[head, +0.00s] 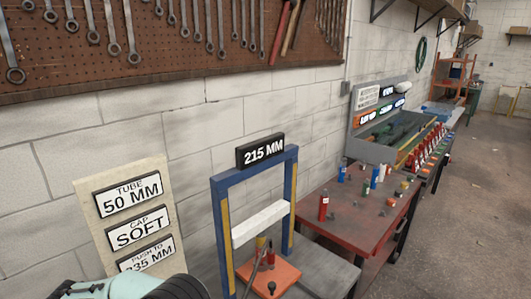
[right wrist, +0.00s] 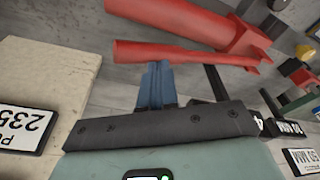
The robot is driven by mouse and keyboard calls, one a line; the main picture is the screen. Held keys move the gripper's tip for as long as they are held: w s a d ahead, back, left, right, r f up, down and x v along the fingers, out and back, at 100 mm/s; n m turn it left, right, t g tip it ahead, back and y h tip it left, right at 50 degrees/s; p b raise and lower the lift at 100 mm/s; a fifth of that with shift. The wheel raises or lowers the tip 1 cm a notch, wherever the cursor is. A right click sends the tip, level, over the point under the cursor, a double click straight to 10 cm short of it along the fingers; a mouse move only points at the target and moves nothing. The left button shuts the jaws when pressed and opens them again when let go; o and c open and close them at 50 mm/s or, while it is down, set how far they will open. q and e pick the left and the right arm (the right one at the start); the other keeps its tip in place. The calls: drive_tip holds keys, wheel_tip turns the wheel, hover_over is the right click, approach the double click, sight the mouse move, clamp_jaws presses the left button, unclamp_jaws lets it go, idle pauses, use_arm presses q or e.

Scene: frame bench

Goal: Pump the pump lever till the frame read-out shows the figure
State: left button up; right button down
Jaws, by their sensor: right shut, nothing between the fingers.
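The blue press frame (head: 219,215) stands at the wall, with a white crossbar (head: 262,223) and yellow strips on its posts. Its black read-out (head: 261,151) shows 215 MM. A cream board (head: 95,205) reads TUBE 50 MM, CAP SOFT and PUSH TO 235 MM, the last partly cut off. In the right wrist view a slim red bar (right wrist: 190,54), seemingly the pump lever, crosses just beyond my right gripper (right wrist: 157,68). That gripper is shut and empty, its blue fingertips at the bar's edge; I cannot tell whether they touch. My left gripper is not in view.
A thicker red bar (right wrist: 185,18) lies beyond the slim one. A red bench (head: 345,215) with small bottles and cans stands right of the frame. A pegboard of wrenches (head: 170,50) hangs above. The floor at right (head: 470,210) is clear.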

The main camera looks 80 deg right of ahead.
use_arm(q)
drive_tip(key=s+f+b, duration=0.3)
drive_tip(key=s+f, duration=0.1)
use_arm(e)
wheel_tip(320, 180, down, 8)
drive_tip(key=shift+f, duration=0.2)
wheel_tip(320, 180, up, 8)
drive_tip(key=p, duration=0.3)
drive_tip(key=shift+w+r, duration=0.1)
drive_tip(key=shift+r, duration=0.15)
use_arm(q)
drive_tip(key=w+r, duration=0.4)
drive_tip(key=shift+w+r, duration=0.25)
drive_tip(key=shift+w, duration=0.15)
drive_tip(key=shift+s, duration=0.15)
use_arm(e)
drive_tip(key=shift+d, duration=0.1)
